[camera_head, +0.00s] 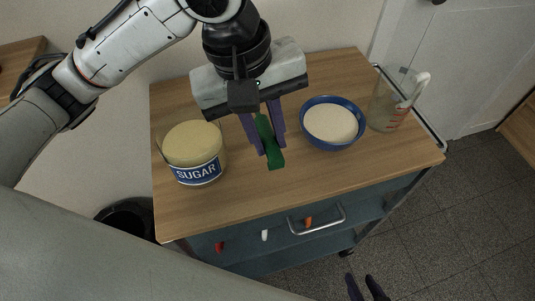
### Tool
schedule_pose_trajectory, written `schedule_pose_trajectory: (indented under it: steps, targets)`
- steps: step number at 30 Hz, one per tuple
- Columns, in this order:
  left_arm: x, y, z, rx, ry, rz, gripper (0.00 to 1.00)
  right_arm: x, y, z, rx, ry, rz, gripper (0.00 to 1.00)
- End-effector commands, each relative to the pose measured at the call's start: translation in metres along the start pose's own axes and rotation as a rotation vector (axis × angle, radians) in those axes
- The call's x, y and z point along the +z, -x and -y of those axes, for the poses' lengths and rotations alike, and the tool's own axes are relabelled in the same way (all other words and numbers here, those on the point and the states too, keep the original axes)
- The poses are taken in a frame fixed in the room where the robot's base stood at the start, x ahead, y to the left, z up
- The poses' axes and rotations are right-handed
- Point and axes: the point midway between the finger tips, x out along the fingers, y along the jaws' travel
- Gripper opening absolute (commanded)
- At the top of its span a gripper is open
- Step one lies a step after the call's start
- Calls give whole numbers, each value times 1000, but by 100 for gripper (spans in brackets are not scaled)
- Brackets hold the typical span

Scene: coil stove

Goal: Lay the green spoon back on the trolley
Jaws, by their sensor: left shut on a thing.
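The green spoon (275,160) is held between the purple fingers of my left gripper (264,148), which is shut on it. The gripper points down over the middle of the trolley's wooden top (240,190). The spoon's lower end shows below the fingertips; its upper part is partly hidden by the gripper. I cannot tell whether the spoon touches the wood. Only the two purple fingertips of my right gripper (360,279) show at the bottom edge, apart with nothing between them, over the floor in front of the trolley.
A sugar tin (198,172) stands left of the spoon. A blue bowl of white contents (334,145) stands to its right, with a clear measuring jug (388,112) beyond. The trolley's front has a drawer handle (318,228). The wood in front of the spoon is clear.

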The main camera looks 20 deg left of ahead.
Motion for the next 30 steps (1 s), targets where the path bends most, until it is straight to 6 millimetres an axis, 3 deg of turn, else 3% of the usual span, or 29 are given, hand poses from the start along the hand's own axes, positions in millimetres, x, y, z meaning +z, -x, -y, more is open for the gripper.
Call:
schedule_pose_trajectory:
  steps: [3, 11, 17, 29, 30]
  targets:
    - [0, -25, 6, -3, 0, 2, 0, 0, -4, 1, -2, 3, -7, 32]
    - [0, -48, 10, 0, -1, 2, 0, -9, -6, 4, -8, 7, -26, 32]
    - [0, -75, 16, -2, -1, 1, 0, -6, -12, 3, -8, 10, -25, 32]
    - [0, -80, 16, 0, 0, 2, 0, -9, -9, 5, -10, 8, -24, 32]
    - [0, -80, 16, 1, -1, 1, 25, -8, -9, 5, -10, 8, -26, 32]
